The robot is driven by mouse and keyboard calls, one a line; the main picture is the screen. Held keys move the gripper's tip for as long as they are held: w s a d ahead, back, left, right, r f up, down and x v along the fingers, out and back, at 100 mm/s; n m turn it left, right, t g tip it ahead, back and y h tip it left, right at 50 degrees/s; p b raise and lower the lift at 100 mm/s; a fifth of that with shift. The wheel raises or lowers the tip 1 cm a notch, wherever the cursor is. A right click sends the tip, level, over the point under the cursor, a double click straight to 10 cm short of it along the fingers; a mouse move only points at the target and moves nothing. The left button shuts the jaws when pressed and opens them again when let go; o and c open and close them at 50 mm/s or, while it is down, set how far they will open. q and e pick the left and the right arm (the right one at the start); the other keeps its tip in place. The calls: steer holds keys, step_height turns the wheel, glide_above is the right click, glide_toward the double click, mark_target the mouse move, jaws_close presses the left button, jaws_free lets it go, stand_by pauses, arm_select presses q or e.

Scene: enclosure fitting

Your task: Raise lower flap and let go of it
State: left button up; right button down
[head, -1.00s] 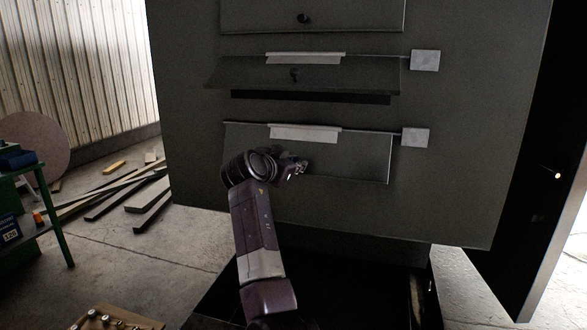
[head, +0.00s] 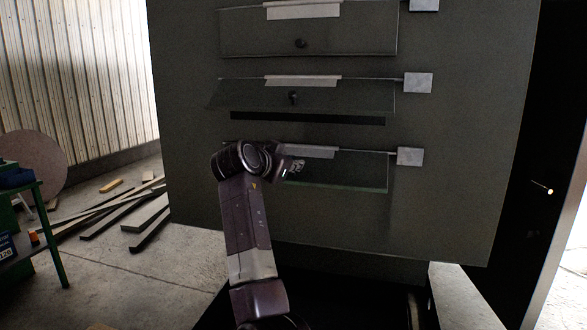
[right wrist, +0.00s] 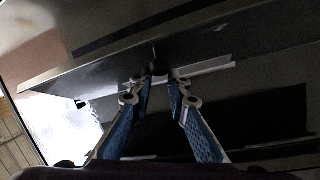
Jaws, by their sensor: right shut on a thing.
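The lower flap (head: 345,172) is a dark plate hung along its top edge on the grey cabinet front, under a pale strip. It looks swung a little outward, its bottom edge showing as a thin greenish line. In the right wrist view the flap (right wrist: 105,68) stands out at an angle, with a dark opening beside it. My right gripper (head: 295,167) is at the flap's left half. Its blue-padded fingers (right wrist: 159,82) are shut on the small dark knob (right wrist: 159,67) of the flap. The knob is hidden in the head view. My left gripper is out of view.
Above are the middle flap (head: 350,97), tilted out over a dark slot (head: 310,118), and an upper flap (head: 345,38). Pale square tabs (head: 410,156) sit at their right ends. Planks (head: 145,212) lie on the floor at left, beside a green workbench (head: 52,235).

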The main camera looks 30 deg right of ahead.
steer(key=shift+r, duration=0.9)
steer(key=c, duration=2.2)
jaws_free()
steer(key=shift+a, duration=0.1)
steer(key=shift+c, duration=0.2)
steer(key=shift+o, duration=1.3)
steer(key=shift+w+f, duration=0.15)
steer(key=shift+w, duration=0.05)
steer(key=shift+o, duration=0.5)
steer(key=shift+w+f, duration=0.25)
steer(key=shift+f, duration=0.05)
steer(key=shift+s+a+r, duration=0.1)
steer(key=shift+s+a, duration=0.15)
steer(key=shift+s, duration=0.1)
steer(key=v, duration=1.1)
steer(key=shift+a, duration=0.2)
steer(key=shift+w, duration=0.1)
